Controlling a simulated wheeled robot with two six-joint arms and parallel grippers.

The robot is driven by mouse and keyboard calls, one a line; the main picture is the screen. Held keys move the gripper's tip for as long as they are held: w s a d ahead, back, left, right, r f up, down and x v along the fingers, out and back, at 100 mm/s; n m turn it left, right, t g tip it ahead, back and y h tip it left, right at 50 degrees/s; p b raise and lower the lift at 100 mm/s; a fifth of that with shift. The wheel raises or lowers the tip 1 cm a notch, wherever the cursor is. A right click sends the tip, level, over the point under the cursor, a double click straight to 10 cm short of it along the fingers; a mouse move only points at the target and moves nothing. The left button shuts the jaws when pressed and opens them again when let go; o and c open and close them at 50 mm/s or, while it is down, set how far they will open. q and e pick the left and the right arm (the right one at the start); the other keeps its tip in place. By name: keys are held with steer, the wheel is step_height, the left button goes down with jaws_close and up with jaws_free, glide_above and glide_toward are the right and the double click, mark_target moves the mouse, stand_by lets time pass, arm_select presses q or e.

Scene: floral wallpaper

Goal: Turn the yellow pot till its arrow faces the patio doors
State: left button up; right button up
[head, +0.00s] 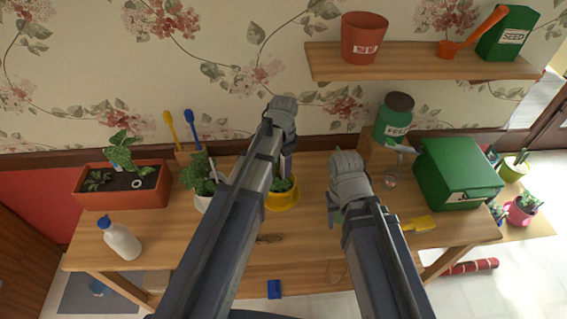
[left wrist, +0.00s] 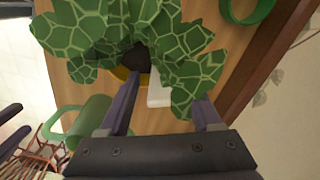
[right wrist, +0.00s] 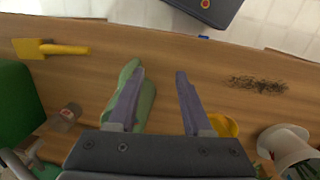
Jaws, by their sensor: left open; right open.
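The yellow pot (head: 284,203) stands on the wooden bench with a green plant in it, partly hidden behind my left arm. In the left wrist view, broad patterned leaves cover most of the yellow pot (left wrist: 122,73), and a small white piece (left wrist: 158,92) shows beside it; I cannot tell if it is the arrow. My left gripper (left wrist: 166,92) is open above the pot, among the leaves. My right gripper (right wrist: 157,74) is open and empty above the bench, right of the pot. The patio doors (head: 547,115) are at the far right.
A green object (right wrist: 147,106) lies under my right gripper. A white pot (head: 203,202) with a plant stands left of the yellow pot. A green box (head: 455,175), a yellow trowel (head: 419,224) and a white bottle (head: 121,240) are farther off. The front middle of the bench is mostly clear.

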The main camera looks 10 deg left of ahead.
arm_select(q)
step_height(320, 180, up, 8)
steer(key=p, duration=0.8)
steer(key=shift+f, duration=0.15)
stand_by(0.4)
steer(key=s+a+n, duration=0.4)
steer(key=s+n, duration=0.6)
steer(key=s, duration=0.1)
steer(key=s+d+f+m+b, duration=0.1)
steer(key=s+d+f+b, duration=0.2)
steer(key=d, duration=0.2)
steer(key=s+d+f+m+y+b, duration=0.1)
steer(key=s+d+f+m+b, duration=0.1)
steer(key=d, duration=0.4)
steer(key=shift+s+d+f+b, duration=0.15)
steer(key=shift+s+f+b, duration=0.3)
steer(key=shift+f+b, duration=0.4)
